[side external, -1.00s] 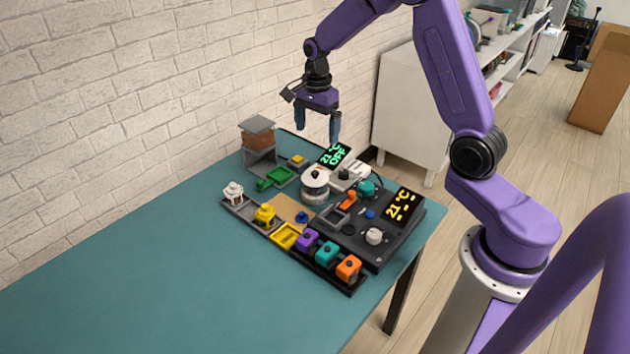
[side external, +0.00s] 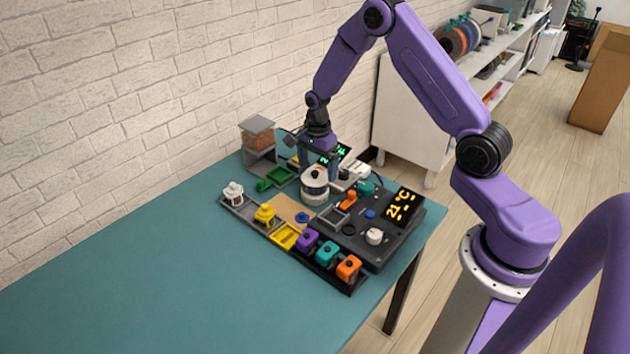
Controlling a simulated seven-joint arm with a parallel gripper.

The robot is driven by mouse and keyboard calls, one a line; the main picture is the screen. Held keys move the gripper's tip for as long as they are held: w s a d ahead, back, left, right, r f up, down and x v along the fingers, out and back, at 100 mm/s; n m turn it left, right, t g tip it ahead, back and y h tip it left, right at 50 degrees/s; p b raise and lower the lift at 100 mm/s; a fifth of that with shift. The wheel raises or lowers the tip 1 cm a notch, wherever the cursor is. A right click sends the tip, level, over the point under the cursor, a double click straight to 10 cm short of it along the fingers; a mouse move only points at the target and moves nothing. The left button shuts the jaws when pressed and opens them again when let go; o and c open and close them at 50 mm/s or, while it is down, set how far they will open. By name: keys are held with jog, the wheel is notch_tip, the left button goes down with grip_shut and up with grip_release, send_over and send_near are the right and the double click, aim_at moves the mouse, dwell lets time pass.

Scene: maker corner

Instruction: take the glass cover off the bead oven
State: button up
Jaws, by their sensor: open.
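The bead oven looks to be the round white and grey unit (side external: 314,190) at the back middle of the cluttered part of the table. Its top is whitish with a small dark spot; I cannot clearly make out the glass cover at this size. My gripper (side external: 319,168) points down right at the top of this unit, with its fingers spread. I cannot tell whether the fingers touch it. My gripper partly hides a green-lit display (side external: 340,151) behind it.
A dark panel (side external: 388,243) with a yellow display (side external: 403,206) stands to the right. Purple, teal and orange blocks (side external: 348,267) line the front. A white figure (side external: 233,190) and a yellow one (side external: 265,213) stand left. The teal table (side external: 130,275) is clear at left.

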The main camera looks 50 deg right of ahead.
aim_at(315, 172)
jog(key=shift+w+a+f, duration=0.1)
jog(key=shift+a+f, duration=0.05)
jog(key=shift+f, duration=1.15)
jog(key=shift+w+a+f, duration=0.1)
jog(key=shift+f, duration=1.2)
jog(key=shift+c, duration=0.3)
jog(key=c, duration=0.8)
